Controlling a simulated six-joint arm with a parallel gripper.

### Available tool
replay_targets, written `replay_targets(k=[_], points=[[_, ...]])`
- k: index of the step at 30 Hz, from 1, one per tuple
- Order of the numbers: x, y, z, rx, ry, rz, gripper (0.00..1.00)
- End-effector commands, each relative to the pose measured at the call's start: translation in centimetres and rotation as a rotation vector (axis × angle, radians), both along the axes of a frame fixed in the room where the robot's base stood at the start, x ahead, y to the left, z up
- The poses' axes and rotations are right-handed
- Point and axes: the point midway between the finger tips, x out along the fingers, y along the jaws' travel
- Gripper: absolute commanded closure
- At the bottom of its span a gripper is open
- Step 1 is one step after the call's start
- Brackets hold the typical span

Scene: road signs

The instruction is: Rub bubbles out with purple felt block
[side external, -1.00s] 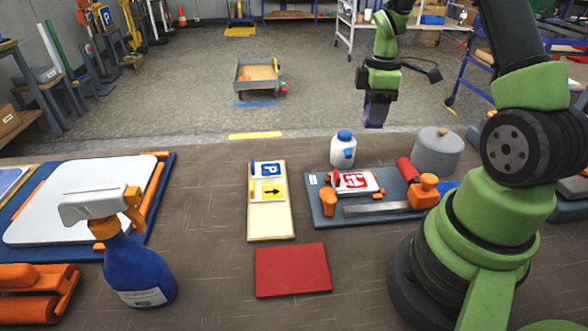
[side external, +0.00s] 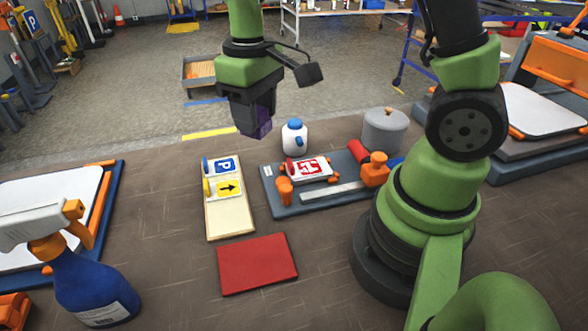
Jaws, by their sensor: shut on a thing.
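My gripper (side external: 248,108) is shut on the purple felt block (side external: 258,126), whose lower part shows beneath it. They hang in the air; in the picture they are above the cream board and left of the white bottle. The cream board (side external: 229,218) carries a blue P sign (side external: 223,166) and a yellow arrow sign (side external: 229,188). A red-and-white sign (side external: 309,168) lies on a dark blue board (side external: 300,208) with orange clamps. No bubbles can be made out on any sign at this size.
A red mat (side external: 257,264) lies in front of the cream board. A white bottle (side external: 294,138) and a grey lidded pot (side external: 384,130) stand behind the blue board. A blue spray bottle (side external: 88,285) stands front left. White panels lie at left (side external: 40,215) and right (side external: 545,110).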

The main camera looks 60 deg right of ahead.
Motion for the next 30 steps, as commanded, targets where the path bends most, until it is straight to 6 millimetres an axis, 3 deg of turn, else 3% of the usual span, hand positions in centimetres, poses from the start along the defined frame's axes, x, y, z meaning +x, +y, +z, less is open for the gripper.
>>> replay_targets(k=[11,21,25,30], points=[[-0.1,-0.8,-0.5,-0.001,0.002,-0.042,0.78],[-3.5,-9.0,-5.9,-0.002,0.008,-0.590,0.78],[-4.9,-10.7,-7.1,-0.002,0.004,-0.734,0.78],[-5.4,-11.3,-8.3,-0.002,0.003,-0.791,0.78]])
